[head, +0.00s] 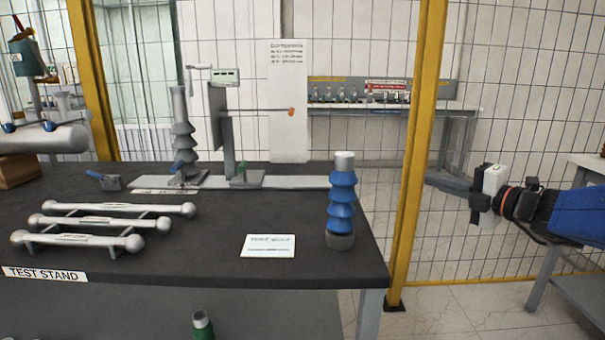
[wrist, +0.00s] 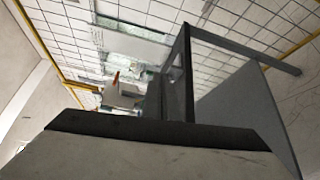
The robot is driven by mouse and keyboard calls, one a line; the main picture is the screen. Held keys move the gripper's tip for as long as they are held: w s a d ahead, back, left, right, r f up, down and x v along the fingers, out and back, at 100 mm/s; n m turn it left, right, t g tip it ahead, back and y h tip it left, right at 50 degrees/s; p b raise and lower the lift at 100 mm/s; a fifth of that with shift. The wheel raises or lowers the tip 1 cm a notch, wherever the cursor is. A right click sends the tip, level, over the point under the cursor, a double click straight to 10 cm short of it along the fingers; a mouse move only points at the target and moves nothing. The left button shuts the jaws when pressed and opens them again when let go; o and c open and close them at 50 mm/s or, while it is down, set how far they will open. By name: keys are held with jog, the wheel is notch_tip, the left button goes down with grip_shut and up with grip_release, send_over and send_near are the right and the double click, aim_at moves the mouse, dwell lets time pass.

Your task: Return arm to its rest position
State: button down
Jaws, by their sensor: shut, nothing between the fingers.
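My arm reaches in from the right edge of the head view, with a blue sleeve and black joints. My gripper (head: 477,204) is at its left end, dark and shut, with nothing held. It is in the open air to the right of the yellow post, apart from the test stand table (head: 330,268). In the wrist view a dark bar and a pale body of my own fill the lower part, and the fingertips are not clear there.
A yellow post (head: 416,150) stands between my gripper and the table. A blue ribbed bushing (head: 341,200) stands upright at the table's right end, near a white card (head: 268,246). Grey rods (head: 105,222) lie at left. A grey bench (head: 575,275) is below my arm.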

jog(key=s+a+f+n+g+h, duration=0.1)
jog(key=s+a+f+n+g, duration=0.5)
jog(key=n, duration=0.6)
jog(key=s+a+f+n+g+h, duration=0.1)
jog(key=s+a+f+n+g, duration=0.1)
jog(key=s+a+f+n, duration=0.6)
jog(key=s+d+f+n+g+h, duration=0.1)
jog(key=s+d+f+n+h, duration=0.2)
jog(key=n, duration=1)
jog(key=s+d+f+n+h, duration=0.4)
jog(key=s+d+n, duration=0.3)
jog(key=s+n, duration=0.4)
jog(key=shift+d+f+n+g, duration=0.2)
jog(key=shift+d+n+g, duration=0.2)
jog(key=shift+n, duration=0.6)
